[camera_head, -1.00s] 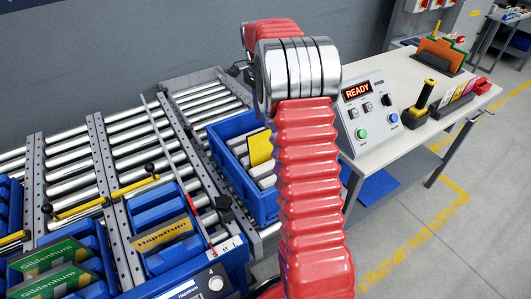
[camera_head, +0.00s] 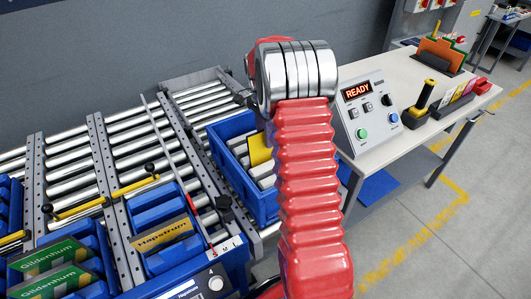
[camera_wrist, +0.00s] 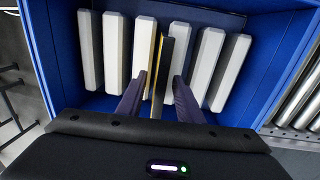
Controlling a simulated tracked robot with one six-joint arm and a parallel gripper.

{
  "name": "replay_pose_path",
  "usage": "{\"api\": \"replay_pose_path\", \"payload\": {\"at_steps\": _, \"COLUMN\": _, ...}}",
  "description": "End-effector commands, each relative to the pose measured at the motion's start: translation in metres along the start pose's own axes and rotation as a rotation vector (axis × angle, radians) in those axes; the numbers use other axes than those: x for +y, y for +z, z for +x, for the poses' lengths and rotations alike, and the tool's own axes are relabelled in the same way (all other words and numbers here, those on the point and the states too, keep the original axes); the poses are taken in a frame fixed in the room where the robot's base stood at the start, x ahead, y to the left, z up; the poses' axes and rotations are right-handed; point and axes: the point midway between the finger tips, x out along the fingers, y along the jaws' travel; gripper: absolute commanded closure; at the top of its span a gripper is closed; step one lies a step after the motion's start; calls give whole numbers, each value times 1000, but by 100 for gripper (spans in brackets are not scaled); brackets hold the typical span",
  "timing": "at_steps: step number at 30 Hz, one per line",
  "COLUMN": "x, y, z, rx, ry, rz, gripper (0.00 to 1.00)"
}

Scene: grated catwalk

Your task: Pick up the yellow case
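The yellow case (camera_head: 260,148) stands in a blue bin (camera_head: 219,165), rising above the pale cases beside it in the head view. In the wrist view the yellow case (camera_wrist: 160,72) shows nearly edge-on, with a thin yellow strip and a dark, shaded side. My gripper (camera_wrist: 157,98) is open, with one dark finger on each side of the yellow case. A gap shows between each finger and the case. In the head view my gripper is hidden behind my red arm.
A roller conveyor (camera_head: 130,130) lies left, and a bench with a READY control box (camera_head: 367,110) stands right.

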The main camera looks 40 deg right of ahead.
Motion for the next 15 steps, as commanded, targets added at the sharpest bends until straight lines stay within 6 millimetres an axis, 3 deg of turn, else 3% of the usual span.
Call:
{"api": "replay_pose_path", "payload": {"at_steps": 10, "x": 0, "y": 0, "z": 3, "rx": 0, "ry": 1, "rz": 0, "gripper": 67}}
{"api": "replay_pose_path", "payload": {"at_steps": 15, "x": 1, "y": 0, "z": 19, "rx": -1, "ry": 3, "rz": 1, "gripper": 67}}
